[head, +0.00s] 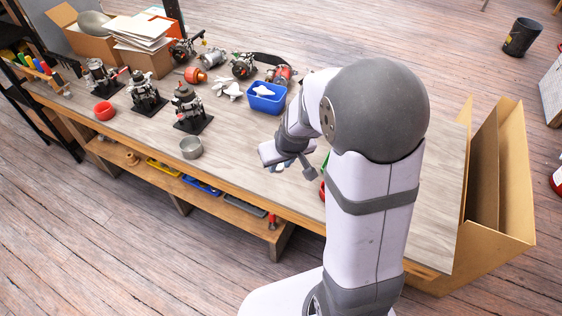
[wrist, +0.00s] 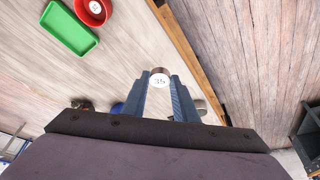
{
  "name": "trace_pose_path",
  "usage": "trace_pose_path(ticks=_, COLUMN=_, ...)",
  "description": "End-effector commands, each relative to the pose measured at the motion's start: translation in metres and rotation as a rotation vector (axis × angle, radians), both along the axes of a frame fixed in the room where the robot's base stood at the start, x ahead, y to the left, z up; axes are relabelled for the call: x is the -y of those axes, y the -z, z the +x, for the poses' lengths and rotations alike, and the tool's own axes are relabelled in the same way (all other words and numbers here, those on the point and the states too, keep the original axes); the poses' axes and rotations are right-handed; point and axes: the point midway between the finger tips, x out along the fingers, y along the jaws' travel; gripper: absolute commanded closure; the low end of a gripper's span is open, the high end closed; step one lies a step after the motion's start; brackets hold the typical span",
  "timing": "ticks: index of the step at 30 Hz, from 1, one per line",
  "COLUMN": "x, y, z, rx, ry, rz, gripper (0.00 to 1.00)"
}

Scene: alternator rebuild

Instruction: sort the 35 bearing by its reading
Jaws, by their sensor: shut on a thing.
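In the wrist view my gripper (wrist: 160,84) is shut on the 35 bearing (wrist: 159,80), a small brownish ring with a white face marked 35. The bearing sits between the fingertips, over the wooden bench top near its edge. In the head view my gripper (head: 290,165) is over the bench front, and the bearing cannot be made out there. A red bowl (wrist: 82,14) with a white label inside and a green tray (wrist: 68,28) lie ahead at the upper left of the wrist view. In the head view my arm mostly hides them.
A blue bin (head: 266,100) with a white part in it stands behind my gripper. A grey metal cup (head: 191,148) is to the left, and another red bowl (head: 104,112) further left. Alternator parts and cardboard boxes (head: 150,62) fill the back left. Bench around the bearing is clear.

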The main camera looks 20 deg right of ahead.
Motion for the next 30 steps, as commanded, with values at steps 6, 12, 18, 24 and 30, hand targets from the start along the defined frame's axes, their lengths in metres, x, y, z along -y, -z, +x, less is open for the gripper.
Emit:
trace_pose_path(ticks=6, x=0.023, y=0.014, z=-0.001, rx=-0.007, ry=-0.048, rz=0.002, gripper=1.00)
trace_pose_path(ticks=12, x=0.053, y=0.031, z=-0.002, rx=-0.007, ry=-0.120, rz=0.002, gripper=1.00)
trace_pose_path(ticks=18, x=0.090, y=0.052, z=-0.003, rx=0.000, ry=-0.223, rz=0.003, gripper=1.00)
trace_pose_path(ticks=24, x=0.136, y=0.078, z=-0.007, rx=0.011, ry=-0.370, rz=0.005, gripper=1.00)
trace_pose_path(ticks=30, x=0.176, y=0.098, z=-0.014, rx=0.016, ry=-0.508, rz=0.005, gripper=1.00)
